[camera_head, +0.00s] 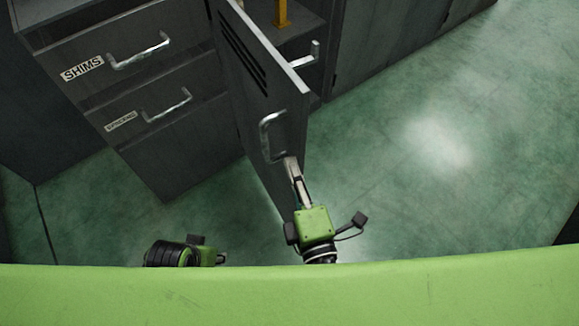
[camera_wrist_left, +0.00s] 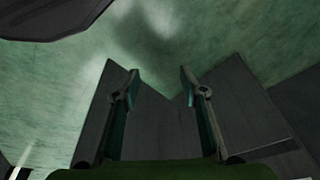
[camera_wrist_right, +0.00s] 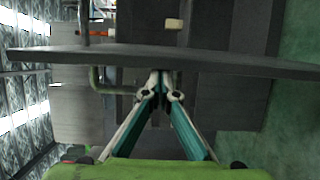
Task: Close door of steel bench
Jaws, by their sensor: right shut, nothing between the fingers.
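The steel bench (camera_head: 190,130) has a dark grey door (camera_head: 262,75) standing open, with vent slots and a metal bar handle (camera_head: 266,138). In the right wrist view the door (camera_wrist_right: 230,64) shows edge-on as a dark band across the picture. My right gripper (camera_head: 291,164) is shut and empty, its tips at the door near the handle's lower end; I cannot tell whether they touch. In the right wrist view its fingertips (camera_wrist_right: 160,75) meet just below the door's edge. My left gripper (camera_wrist_left: 160,85) is open and empty, low and left of the door in the head view, partly hidden by my green body.
Left of the door are drawers with handles, one labelled SHIMS (camera_head: 82,69). A yellow item (camera_head: 282,12) stands inside the open compartment. Another handle (camera_head: 307,55) shows behind the door. The green floor (camera_head: 430,140) to the right is clear.

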